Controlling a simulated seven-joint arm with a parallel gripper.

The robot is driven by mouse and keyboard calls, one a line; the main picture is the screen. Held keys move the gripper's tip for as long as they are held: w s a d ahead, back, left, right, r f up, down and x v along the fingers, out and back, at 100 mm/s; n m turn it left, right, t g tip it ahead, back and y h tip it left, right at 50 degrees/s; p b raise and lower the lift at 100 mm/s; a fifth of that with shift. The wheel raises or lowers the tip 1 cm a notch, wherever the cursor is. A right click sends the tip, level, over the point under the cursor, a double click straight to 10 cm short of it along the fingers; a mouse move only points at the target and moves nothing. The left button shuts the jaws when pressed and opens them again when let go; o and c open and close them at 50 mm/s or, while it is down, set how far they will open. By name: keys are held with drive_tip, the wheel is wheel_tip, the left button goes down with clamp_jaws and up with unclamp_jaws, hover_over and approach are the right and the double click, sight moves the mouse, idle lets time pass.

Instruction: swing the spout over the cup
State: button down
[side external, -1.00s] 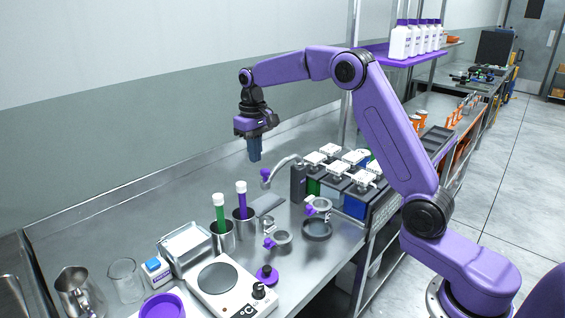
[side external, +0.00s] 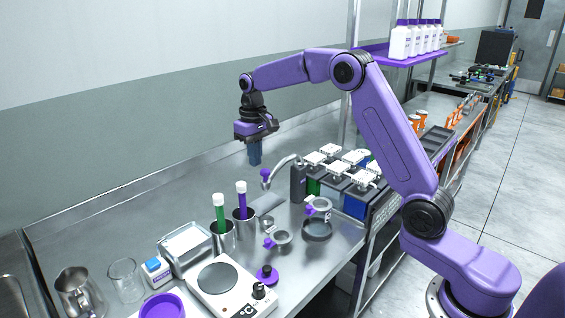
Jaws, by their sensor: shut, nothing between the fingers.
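The spout (side external: 284,162) is a curved pale metal tube. It runs left from a dark grey post (side external: 298,183) and has a purple piece (side external: 265,174) at its free end. My gripper (side external: 255,160) points down, shut and empty, just above and left of that purple end; I cannot tell whether it touches. Several vessels could be the cup: a small metal cup (side external: 267,223) in front of the spout, and a metal cup (side external: 223,240) and another (side external: 243,226) holding a green and a purple tube. The spout's end hangs behind these, over bare bench.
White-topped units (side external: 328,158) stand right of the post. Two ring holders with purple knobs (side external: 281,238) (side external: 318,206) and a dark round dish (side external: 317,231) are in front. A hotplate (side external: 218,277) is nearer. The bench (side external: 170,205) is clear along the wall.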

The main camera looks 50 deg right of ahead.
sight(268, 172)
drive_tip(key=shift+f, duration=1.2)
drive_tip(key=shift+s, duration=0.15)
drive_tip(key=shift+s, duration=2.15)
drive_tip(key=shift+s+d, duration=0.1)
drive_tip(key=shift+s+d, duration=0.25)
drive_tip(key=shift+s, duration=0.8)
